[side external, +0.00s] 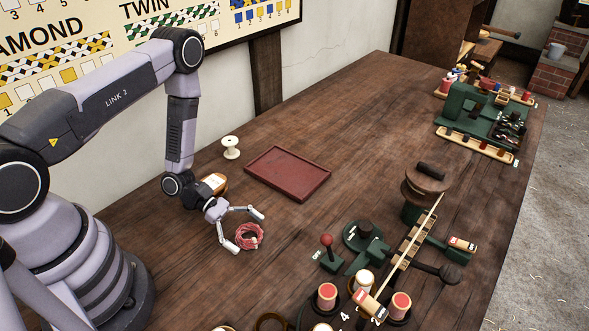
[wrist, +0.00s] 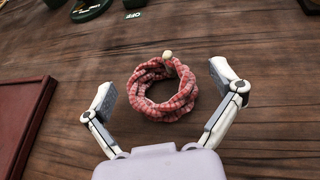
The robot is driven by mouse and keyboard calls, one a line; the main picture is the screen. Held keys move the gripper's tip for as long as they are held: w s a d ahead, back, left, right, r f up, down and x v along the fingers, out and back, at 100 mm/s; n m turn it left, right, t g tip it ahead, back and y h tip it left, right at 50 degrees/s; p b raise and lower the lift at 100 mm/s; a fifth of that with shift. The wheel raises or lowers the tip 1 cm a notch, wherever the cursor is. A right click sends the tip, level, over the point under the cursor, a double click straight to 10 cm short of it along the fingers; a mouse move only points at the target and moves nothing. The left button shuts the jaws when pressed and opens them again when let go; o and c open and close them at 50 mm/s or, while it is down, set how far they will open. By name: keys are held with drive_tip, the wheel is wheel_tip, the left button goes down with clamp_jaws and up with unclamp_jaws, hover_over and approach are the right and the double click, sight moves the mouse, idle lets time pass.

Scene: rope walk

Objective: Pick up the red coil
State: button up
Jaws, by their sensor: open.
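The red coil (side external: 249,237) is a small ring of red and pale braided cord lying on the dark wooden table. In the wrist view the coil (wrist: 162,89) lies ahead, between the line of my two fingers, with a pale knob at its upper edge. My gripper (side external: 247,232) is low over the table with its fingers spread to either side of the coil. In the wrist view my gripper (wrist: 166,100) is open and empty, with a gap between each finger and the coil. The exact height of the fingertips above the table is hard to tell.
A dark red tray (side external: 288,173) lies behind the coil, with a white spool (side external: 231,148) near it. A green machine with a red-knobbed lever (side external: 327,241) and several bobbins (side external: 327,296) stand to the right and front. The table's far middle is clear.

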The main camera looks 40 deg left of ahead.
drive_tip(key=c, duration=1.3)
drive_tip(key=shift+o, duration=0.2)
